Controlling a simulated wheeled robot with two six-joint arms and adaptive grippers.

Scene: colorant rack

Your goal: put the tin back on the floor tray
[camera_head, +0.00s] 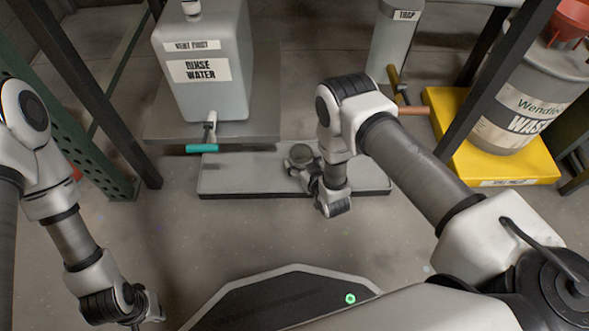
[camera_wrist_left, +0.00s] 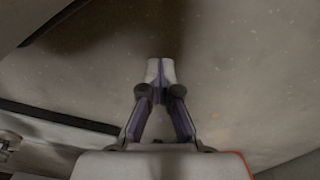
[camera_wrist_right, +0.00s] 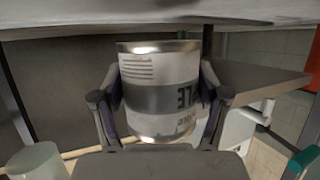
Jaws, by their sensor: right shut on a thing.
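The tin (camera_wrist_right: 160,90) is a silver can with a pale label and a dark band, clasped between the fingers of my right gripper (camera_wrist_right: 160,110). The lettering looks upside down in the right wrist view. In the head view the tin's round end (camera_head: 300,153) shows above the floor tray (camera_head: 235,178), a flat grey slab with a dark front edge. My right gripper (camera_head: 310,172) is over the tray's middle; I cannot tell whether the tin touches the tray. My left gripper (camera_head: 140,312) is low at the left, its fingertips together and empty in the left wrist view (camera_wrist_left: 160,75).
A rinse water jug (camera_head: 205,85) with a teal tap handle (camera_head: 201,148) stands behind the tray. A trap container (camera_head: 393,45) is behind right. A waste drum (camera_head: 530,100) stands on a yellow pallet (camera_head: 520,170). Dark posts (camera_head: 90,100) flank the tray. Floor in front is clear.

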